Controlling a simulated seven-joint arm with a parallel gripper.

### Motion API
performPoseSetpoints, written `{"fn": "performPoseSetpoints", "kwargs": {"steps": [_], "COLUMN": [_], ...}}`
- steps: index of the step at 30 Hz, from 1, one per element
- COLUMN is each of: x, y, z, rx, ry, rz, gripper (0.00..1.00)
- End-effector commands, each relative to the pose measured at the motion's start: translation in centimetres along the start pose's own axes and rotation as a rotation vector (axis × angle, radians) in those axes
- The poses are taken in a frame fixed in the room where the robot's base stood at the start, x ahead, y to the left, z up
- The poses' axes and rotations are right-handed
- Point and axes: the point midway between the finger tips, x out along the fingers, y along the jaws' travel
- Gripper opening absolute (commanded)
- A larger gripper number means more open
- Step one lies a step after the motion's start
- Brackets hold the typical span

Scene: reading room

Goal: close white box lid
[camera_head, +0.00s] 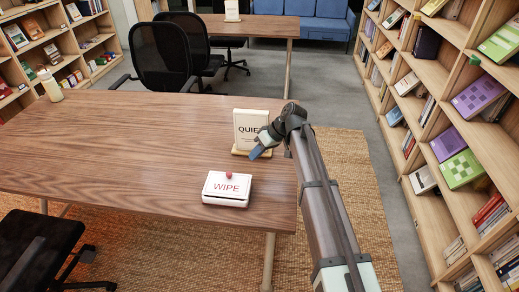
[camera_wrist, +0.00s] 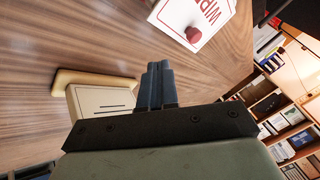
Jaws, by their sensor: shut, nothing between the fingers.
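The white box (camera_head: 226,203) stands on the wooden table near its right end. Its white lid (camera_head: 213,183), marked WIPE with a red knob (camera_head: 229,175), lies over the box; I cannot tell if it sits fully flush. In the wrist view the lid (camera_wrist: 218,8) and the red knob (camera_wrist: 194,34) show at the top, partly cut off by the frame. My gripper (camera_head: 256,153) is above the table, behind and right of the box, apart from it. In the wrist view my gripper (camera_wrist: 157,72) has its fingers together and empty.
A QUIET sign (camera_head: 248,125) on a wooden base stands close by my gripper; it also shows in the wrist view (camera_wrist: 98,102). The table (camera_head: 110,150) is clear left of the box. A bottle (camera_head: 50,85) stands at the far left. Bookshelves (camera_head: 450,130) line the right.

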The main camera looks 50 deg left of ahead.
Motion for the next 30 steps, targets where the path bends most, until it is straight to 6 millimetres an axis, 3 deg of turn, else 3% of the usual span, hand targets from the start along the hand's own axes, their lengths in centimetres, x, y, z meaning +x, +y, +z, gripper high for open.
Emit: {"fn": "performPoseSetpoints", "kwargs": {"steps": [9, 18, 30], "x": [5.6, 6.9, 7.1], "y": [-0.1, -3.1, -3.5], "z": [0.0, 0.1, 0.1], "rx": [0.000, -0.001, 0.000], "ry": [-0.001, 0.000, 0.000], "rz": [-0.001, 0.000, 0.000], "gripper": [0.00, 0.00, 0.00]}}
